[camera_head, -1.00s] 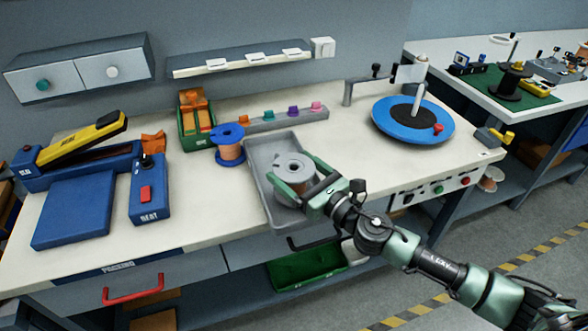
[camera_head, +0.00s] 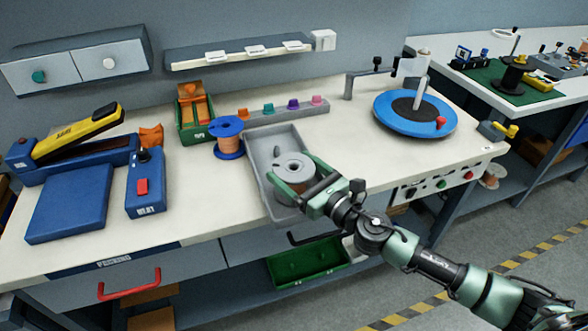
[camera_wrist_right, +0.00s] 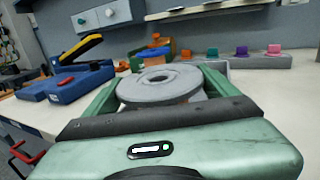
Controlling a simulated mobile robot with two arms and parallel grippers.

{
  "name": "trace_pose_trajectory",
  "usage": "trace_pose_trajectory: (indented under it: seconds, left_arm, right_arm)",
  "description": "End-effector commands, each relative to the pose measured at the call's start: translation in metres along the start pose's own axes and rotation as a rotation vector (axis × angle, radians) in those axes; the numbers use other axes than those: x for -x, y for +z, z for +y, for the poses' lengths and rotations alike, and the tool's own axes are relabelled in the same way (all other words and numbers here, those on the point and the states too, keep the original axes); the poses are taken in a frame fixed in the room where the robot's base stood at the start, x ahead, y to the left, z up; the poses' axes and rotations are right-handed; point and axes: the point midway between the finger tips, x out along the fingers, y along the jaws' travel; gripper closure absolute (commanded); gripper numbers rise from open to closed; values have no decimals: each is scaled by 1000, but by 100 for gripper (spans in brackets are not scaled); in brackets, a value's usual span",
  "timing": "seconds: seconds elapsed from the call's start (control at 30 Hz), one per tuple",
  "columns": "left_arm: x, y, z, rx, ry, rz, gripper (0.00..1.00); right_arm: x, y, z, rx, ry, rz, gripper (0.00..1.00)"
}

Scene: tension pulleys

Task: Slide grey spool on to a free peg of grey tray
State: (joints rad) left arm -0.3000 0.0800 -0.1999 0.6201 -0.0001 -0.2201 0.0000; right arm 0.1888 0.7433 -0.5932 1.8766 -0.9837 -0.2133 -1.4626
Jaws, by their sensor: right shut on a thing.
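The grey spool (camera_head: 295,168), wound with copper-brown wire, is between the fingers of my right gripper (camera_head: 296,181), which is shut on it. It is upright, at the front half of the grey tray (camera_head: 257,157). A bare peg (camera_head: 277,152) stands in the back part of the tray. I cannot tell whether the spool is on a peg or held above one. The right wrist view shows the spool's flange (camera_wrist_right: 159,83) and its centre hole between the green fingers. My left gripper is not in view.
A blue spool (camera_head: 228,138) stands just left of the tray's back corner. Behind the tray is a grey rail (camera_head: 290,112) with coloured clips. A blue turntable (camera_head: 415,115) stands at right. The worktop left of the tray is clear up to the blue sealer (camera_head: 146,182).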

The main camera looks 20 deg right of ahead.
Motion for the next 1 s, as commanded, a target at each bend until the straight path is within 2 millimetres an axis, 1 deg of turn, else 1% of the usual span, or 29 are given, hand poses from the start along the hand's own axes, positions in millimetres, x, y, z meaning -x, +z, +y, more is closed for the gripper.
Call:
trace_pose_trajectory:
  seconds: [0.07,0.93,0.97,1.0]
  left_arm:
    - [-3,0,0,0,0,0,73]
    - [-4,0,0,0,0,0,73]
    - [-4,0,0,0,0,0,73]
    - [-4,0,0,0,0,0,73]
  right_arm:
    - [0,-1,0,0,-1,-4,85]
    - [1,-8,1,-3,1,7,85]
    - [1,-8,1,-3,1,8,10]
    - [1,-9,1,-3,1,8,0]
